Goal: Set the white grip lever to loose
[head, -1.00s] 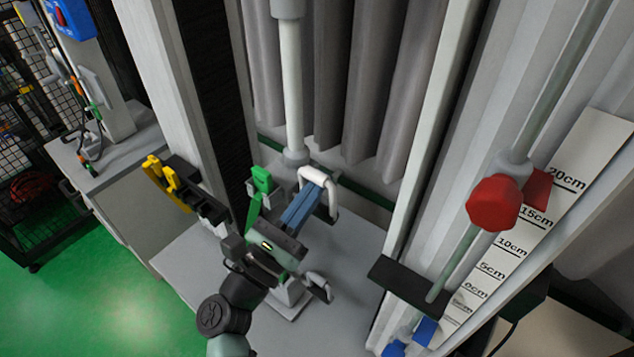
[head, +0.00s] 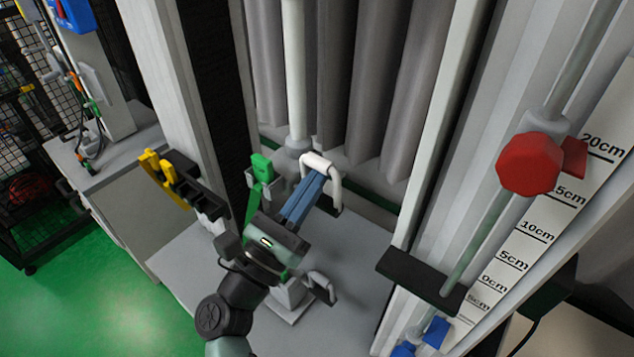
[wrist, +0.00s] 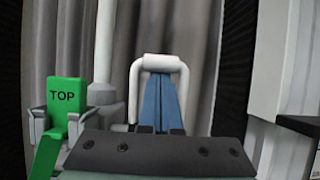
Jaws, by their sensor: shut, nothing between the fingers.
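The white lever (head: 321,163) is a U-shaped handle at the foot of the tower, below the white vertical rod. It also shows in the wrist view (wrist: 161,63), with its bar across the top and its two arms hanging down. My gripper (head: 318,179) has blue fingers, shut and empty. In the wrist view the fingertips (wrist: 158,77) lie just under the middle of the bar, between the arms. I cannot tell if they touch it. A second, smaller pale handle (head: 322,287) is lower down, beside my wrist. The lever's pivot is hidden.
A green block marked TOP (wrist: 64,103) stands in a grey holder left of the lever. Yellow and black clips (head: 160,175) are further left. A red knob (head: 528,164) and a centimetre scale (head: 520,240) are on the right. Grey curtains (head: 350,80) hang behind.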

